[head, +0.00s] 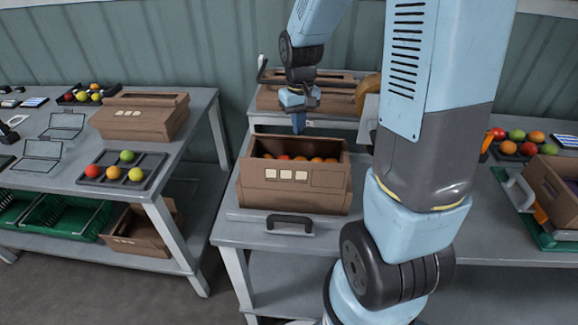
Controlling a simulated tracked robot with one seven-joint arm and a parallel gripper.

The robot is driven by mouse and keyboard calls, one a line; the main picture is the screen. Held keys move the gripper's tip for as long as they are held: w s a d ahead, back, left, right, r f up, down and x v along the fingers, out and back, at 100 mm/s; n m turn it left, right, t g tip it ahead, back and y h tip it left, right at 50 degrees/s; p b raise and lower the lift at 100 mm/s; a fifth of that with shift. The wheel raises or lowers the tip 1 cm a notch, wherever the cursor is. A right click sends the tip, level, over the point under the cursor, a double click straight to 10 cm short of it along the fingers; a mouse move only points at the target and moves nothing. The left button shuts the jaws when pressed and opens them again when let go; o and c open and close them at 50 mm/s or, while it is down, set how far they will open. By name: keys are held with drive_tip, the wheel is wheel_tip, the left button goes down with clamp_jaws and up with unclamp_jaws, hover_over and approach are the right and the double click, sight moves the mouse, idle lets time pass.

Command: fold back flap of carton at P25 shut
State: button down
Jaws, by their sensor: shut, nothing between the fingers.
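A brown carton (293,195) stands on the middle grey bench in front of me, with red and orange tomatoes (285,157) showing through its open top. Its front face bears three pale labels. A flap (245,148) stands up along its left side, and the far edge lies close below my gripper. My gripper (299,130) is shut and empty, pointing down just above the carton's back edge. I cannot tell whether it touches the back flap, which is hard to make out behind the tomatoes. No P25 mark can be read.
Another carton (325,100) stands on a bench behind. A dark handle (290,222) lies in front of the near carton. An open carton (556,187) stands at right.

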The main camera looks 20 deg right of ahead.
drive_tip(key=shift+s+a+f, duration=0.25)
drive_tip(key=shift+s+f, duration=0.1)
drive_tip(key=shift+s, duration=0.3)
drive_tip(key=shift+s+a+f, duration=0.2)
drive_tip(key=shift+s+f, duration=0.3)
drive_tip(key=shift+s+a+f, duration=0.15)
drive_tip(key=shift+s+f, duration=0.2)
drive_tip(key=shift+f, duration=0.35)
drive_tip(key=shift+r, duration=0.15)
drive_tip(key=shift+r, duration=3.9)
